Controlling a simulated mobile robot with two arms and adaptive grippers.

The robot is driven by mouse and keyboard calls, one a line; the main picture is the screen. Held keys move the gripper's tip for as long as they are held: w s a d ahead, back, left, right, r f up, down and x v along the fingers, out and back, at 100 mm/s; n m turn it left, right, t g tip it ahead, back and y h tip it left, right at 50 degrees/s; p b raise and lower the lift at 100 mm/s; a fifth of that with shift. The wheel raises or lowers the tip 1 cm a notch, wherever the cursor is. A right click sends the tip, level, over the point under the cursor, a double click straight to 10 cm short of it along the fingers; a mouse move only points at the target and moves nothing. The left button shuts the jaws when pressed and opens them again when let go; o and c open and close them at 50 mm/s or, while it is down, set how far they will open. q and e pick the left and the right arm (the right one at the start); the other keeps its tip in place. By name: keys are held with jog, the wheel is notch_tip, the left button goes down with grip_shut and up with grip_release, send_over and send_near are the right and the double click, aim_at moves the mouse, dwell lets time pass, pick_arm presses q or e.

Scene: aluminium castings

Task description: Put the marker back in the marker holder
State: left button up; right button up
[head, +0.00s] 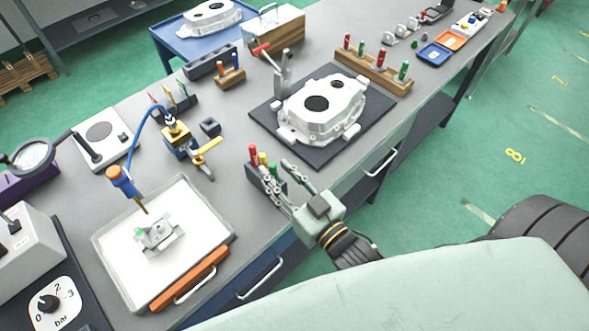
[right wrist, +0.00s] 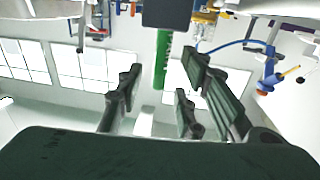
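The marker holder (head: 266,181) is a small dark block on the grey bench, near its front edge. A red marker (head: 253,155), a yellow marker (head: 262,159) and a green marker (head: 273,170) stand up in it. My right gripper (head: 280,175) is at the holder's right side, its fingers spread around the green marker. In the right wrist view, which looks upside down, the green marker (right wrist: 161,62) reaches from the dark holder (right wrist: 167,13) between the open fingers (right wrist: 160,78), with gaps on both sides. My left gripper is not in view.
A white casting (head: 322,105) lies on a dark mat behind the gripper. A white tray (head: 205,195) with a small metal part and an orange handle is left of the holder. The drawer fronts and bench edge are close.

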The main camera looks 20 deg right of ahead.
jog(key=v, duration=1.1)
jog(key=shift+s, duration=0.15)
jog(key=s+d+f+g+h, duration=0.1)
jog(key=s+f+g, duration=0.25)
jog(key=f, duration=1.25)
jog(key=s+d+f+g+h, duration=0.15)
jog(key=f+g, duration=0.25)
jog(key=f, duration=1.2)
jog(key=s+d+f+g+h, duration=0.2)
jog(key=s+f+g, duration=0.7)
jog(key=s+f, duration=0.9)
notch_tip(320, 180, down, 3)
jog(key=shift+s+d+f+b, duration=0.1)
jog(key=shift+s+d+b, duration=0.2)
jog(key=shift+d, duration=0.85)
